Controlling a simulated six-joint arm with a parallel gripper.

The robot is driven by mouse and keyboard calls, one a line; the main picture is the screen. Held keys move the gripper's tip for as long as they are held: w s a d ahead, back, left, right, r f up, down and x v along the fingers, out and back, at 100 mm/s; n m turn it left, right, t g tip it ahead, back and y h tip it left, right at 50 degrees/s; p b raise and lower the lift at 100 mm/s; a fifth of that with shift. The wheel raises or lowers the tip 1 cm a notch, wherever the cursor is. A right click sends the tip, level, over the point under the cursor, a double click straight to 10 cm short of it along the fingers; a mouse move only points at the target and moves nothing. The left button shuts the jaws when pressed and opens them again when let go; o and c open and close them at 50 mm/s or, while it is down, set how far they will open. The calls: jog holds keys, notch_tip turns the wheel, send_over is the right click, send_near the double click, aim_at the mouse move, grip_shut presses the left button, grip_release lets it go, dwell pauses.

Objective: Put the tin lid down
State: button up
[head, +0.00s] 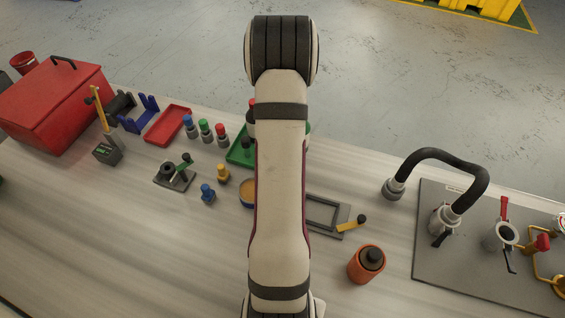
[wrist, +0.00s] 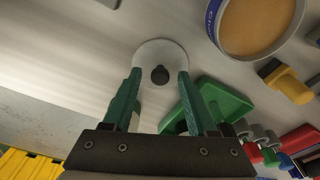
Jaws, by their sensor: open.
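The tin lid (wrist: 150,50), a pale round disc with a dark knob (wrist: 160,75), shows in the wrist view just past my fingertips and appears to lie flat on the bench. My gripper (wrist: 159,72) has its two green fingers apart, one on each side of the knob; I see no contact with it. The open tin (wrist: 262,22), with a blue and white label and tan contents, stands to the right of the lid. In the head view the tin (head: 247,192) is partly hidden by my arm, which hides the lid and gripper.
A green tray (wrist: 228,101) with a dark knobbed thing lies near my fingers. A yellow-topped peg (wrist: 289,85) stands by the tin. In the head view, a grey frame (head: 322,213) and an orange cylinder (head: 366,264) lie right of my arm. The bench front left is clear.

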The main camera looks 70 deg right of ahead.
notch_tip(320, 180, up, 12)
jog(key=a, duration=0.1)
jog(key=w+a+r+n, duration=0.1)
jog(key=w+a+r, duration=0.15)
jog(key=a, duration=0.25)
jog(key=w+a+r+n+y, duration=0.1)
jog(key=w+a, duration=0.2)
jog(key=a, duration=0.3)
jog(key=w+a+r+n, duration=0.1)
jog(key=w+a+r, duration=0.15)
jog(key=a, duration=0.25)
jog(key=s+a+r+n+y, duration=0.1)
jog(key=s+a, duration=0.3)
jog(key=a, duration=0.8)
jog(key=s+a+r+n+y, duration=0.1)
jog(key=s+a+n, duration=0.2)
jog(key=a, duration=0.9)
jog(key=shift+s+a+n+g, duration=0.15)
jog(key=shift+s+n+g, duration=0.25)
jog(key=shift+s, duration=0.2)
jog(key=shift+r, duration=0.1)
